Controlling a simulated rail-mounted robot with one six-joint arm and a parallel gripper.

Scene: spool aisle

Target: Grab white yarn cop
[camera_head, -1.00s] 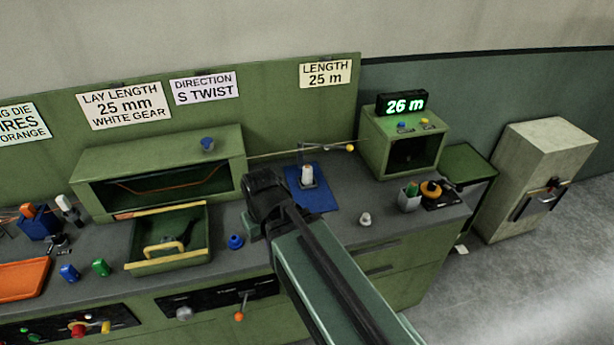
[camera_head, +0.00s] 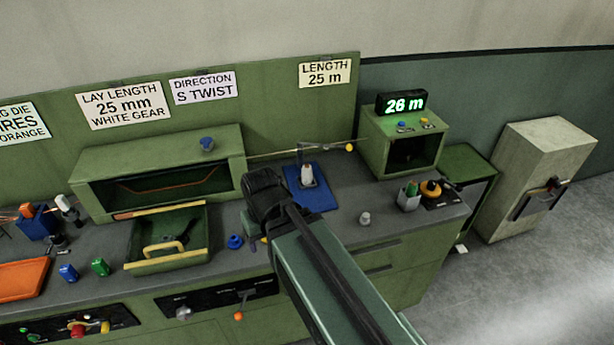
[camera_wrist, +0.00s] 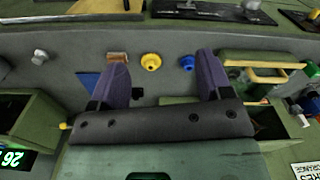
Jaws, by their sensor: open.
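The white yarn cop (camera_head: 307,175) stands on the blue mat (camera_head: 318,199) on the bench in the head view. My gripper (camera_head: 266,192) is just left of the mat there, apart from the cop; its fingertips are hard to make out. In the wrist view, my gripper (camera_wrist: 162,60) has its two purple fingers wide apart with nothing held between them. A piece of the blue mat (camera_wrist: 88,80) shows beside the left finger. I cannot make out the cop in the wrist view; it may be behind that finger.
A blue knob-like piece (camera_head: 235,242) and an open green drawer (camera_head: 165,265) lie left of my gripper. A small pale spool (camera_head: 364,218) stands right. A thin rod with a yellow end (camera_head: 349,147) is behind the cop. A yellow round piece (camera_wrist: 151,62) shows between my fingers.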

